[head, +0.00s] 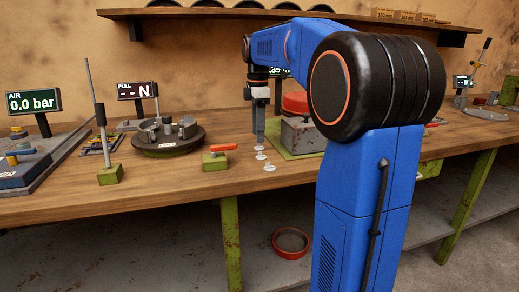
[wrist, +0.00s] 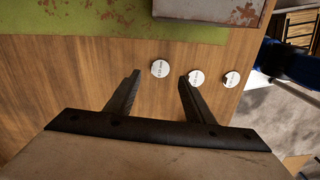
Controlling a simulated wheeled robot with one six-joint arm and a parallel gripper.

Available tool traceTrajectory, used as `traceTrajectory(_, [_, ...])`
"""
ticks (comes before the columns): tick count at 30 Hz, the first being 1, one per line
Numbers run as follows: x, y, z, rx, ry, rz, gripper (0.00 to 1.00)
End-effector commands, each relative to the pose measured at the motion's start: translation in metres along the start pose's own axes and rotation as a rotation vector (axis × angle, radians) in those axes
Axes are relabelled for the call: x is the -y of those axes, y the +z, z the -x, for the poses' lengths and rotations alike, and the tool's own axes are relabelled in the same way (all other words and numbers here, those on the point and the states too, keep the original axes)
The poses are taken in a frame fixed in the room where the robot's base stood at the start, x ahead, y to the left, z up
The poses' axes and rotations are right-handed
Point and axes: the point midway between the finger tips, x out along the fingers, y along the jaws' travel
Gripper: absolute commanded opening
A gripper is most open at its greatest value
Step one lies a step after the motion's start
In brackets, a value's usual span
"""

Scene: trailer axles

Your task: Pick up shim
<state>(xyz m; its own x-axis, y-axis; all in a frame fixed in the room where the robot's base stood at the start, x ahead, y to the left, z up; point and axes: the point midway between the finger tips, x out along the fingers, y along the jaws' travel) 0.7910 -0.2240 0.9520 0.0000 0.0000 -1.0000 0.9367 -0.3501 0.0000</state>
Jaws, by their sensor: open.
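Three small white shims with dark print, too small to read for sure, lie in a row on the wooden bench. In the wrist view the left shim (wrist: 160,68) shows between my fingertips, the middle shim (wrist: 196,77) is just right of the right fingertip, and the right shim (wrist: 231,79) is nearest the bench edge. The row also shows in the head view, with a far shim (head: 259,147), a middle shim (head: 260,157) and a near shim (head: 269,168). My gripper (wrist: 159,77) is open and empty, pointing down above the row; it also shows in the head view (head: 259,139).
A green plate (wrist: 120,25) with a grey block (wrist: 205,8) lies just beyond the shims. A green block with a red-orange handle (head: 216,158) and a round dark fixture (head: 168,140) stand to the left. Bare wood surrounds the shims.

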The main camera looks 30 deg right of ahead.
Motion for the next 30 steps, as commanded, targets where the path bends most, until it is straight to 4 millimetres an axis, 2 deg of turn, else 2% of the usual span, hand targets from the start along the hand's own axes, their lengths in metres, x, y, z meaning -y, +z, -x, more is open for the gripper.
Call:
traceTrajectory(3, [0.000, 0.001, -0.018, 0.000, -0.002, 0.000, 0.48])
traceTrajectory(7, [0.000, 0.000, -0.031, 0.000, -0.001, 0.000, 0.48])
traceTrajectory(16, [0.000, 0.000, -0.036, 0.000, 0.000, 0.000, 0.48])
traceTrajectory(17, [0.000, 0.000, -0.036, 0.000, 0.000, 0.000, 0.46])
traceTrajectory(22, [0.000, 0.000, -0.036, 0.000, 0.000, 0.000, 0.05])
traceTrajectory(30, [0.000, 0.000, -0.036, 0.000, 0.000, 0.000, 0.05])
